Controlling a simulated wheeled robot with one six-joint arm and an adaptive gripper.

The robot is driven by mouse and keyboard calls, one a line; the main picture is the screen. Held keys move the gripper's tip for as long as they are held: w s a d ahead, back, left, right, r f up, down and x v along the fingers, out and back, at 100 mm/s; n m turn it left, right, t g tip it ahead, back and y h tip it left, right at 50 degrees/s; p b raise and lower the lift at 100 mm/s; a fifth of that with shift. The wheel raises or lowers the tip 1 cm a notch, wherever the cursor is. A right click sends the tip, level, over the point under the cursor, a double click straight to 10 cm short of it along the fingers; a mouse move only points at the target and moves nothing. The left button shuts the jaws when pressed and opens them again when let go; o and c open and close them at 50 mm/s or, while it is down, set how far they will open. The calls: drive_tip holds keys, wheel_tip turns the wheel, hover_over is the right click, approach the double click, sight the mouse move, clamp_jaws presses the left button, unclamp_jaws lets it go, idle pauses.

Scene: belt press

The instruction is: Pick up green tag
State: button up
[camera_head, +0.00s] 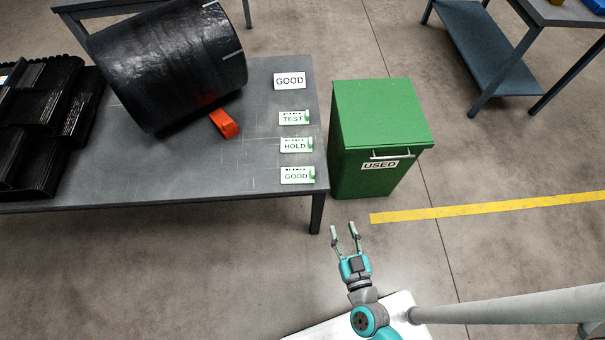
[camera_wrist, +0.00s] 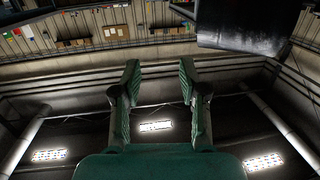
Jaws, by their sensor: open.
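Three white tags with green print lie in a column at the right end of the grey table (camera_head: 215,180). They are the TEST tag (camera_head: 294,118), the HOLD tag (camera_head: 297,145) and the GOOD tag (camera_head: 297,175), which is nearest the table's front edge. A plain white GOOD card (camera_head: 289,81) with black letters lies behind them. My gripper (camera_head: 346,232) is open and empty, in front of the table's right front corner and apart from the tags. In the wrist view my open fingers (camera_wrist: 160,80) point toward a far wall and ceiling lights; no tag shows there.
A large black roll (camera_head: 170,65) and an orange object (camera_head: 224,123) lie on the table. Black ribbed pieces (camera_head: 45,130) are at its left. A green bin (camera_head: 381,125) labelled USED stands right of the table. The floor in front is clear.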

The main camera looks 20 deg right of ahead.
drive_tip(key=m+g+h, duration=0.1)
drive_tip(key=h, duration=0.1)
approach(313, 175)
drive_tip(key=x, duration=1.2)
drive_tip(key=shift+s, duration=0.1)
clamp_jaws()
